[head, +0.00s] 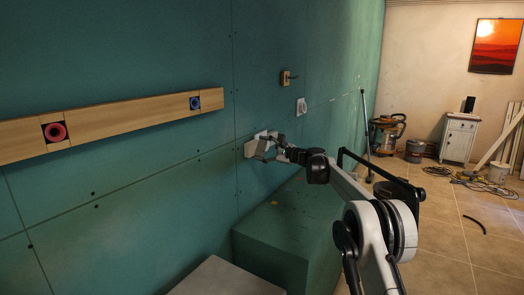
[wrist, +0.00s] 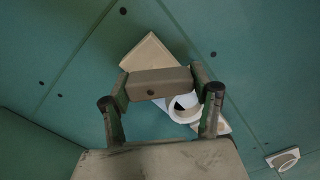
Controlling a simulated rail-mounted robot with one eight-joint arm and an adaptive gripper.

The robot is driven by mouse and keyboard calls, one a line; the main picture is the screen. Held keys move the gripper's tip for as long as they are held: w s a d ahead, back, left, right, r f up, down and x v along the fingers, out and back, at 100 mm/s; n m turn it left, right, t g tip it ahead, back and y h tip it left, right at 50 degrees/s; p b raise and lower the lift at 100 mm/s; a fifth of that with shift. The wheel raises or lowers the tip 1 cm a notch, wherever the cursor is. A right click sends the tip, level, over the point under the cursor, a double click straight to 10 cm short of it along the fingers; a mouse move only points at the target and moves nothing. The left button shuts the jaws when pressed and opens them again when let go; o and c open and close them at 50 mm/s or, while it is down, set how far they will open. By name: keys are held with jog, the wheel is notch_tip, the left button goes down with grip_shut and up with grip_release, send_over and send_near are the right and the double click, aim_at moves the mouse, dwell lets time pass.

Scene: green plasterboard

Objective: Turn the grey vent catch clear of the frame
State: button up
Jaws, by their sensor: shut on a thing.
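The grey vent catch (wrist: 160,83) is a grey-brown bar in the wrist view. It lies across a pale vent frame (wrist: 150,55) on the green wall, overlapping part of it. A white ring (wrist: 184,110) with a dark opening shows just below the bar. My gripper (wrist: 158,80) has its two fingers against the bar's two ends and is shut on it. In the head view my gripper (head: 268,148) is at the pale frame (head: 251,148) and hides much of the catch.
A wooden rail (head: 110,118) with red and blue rings runs along the wall at left. A small wooden fitting (head: 288,77) and a white ring plate (head: 301,106) are on the wall nearby. A green block (head: 285,235) stands below my arm. Floor at right is partly clear.

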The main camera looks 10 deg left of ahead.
jog(key=shift+n, duration=0.3)
jog(key=o, duration=1.2)
jog(key=shift+c, duration=0.2)
jog(key=shift+d, duration=0.1)
jog(key=v, duration=1.1)
jog(key=shift+s+d, duration=0.25)
jog(key=shift+d, duration=0.1)
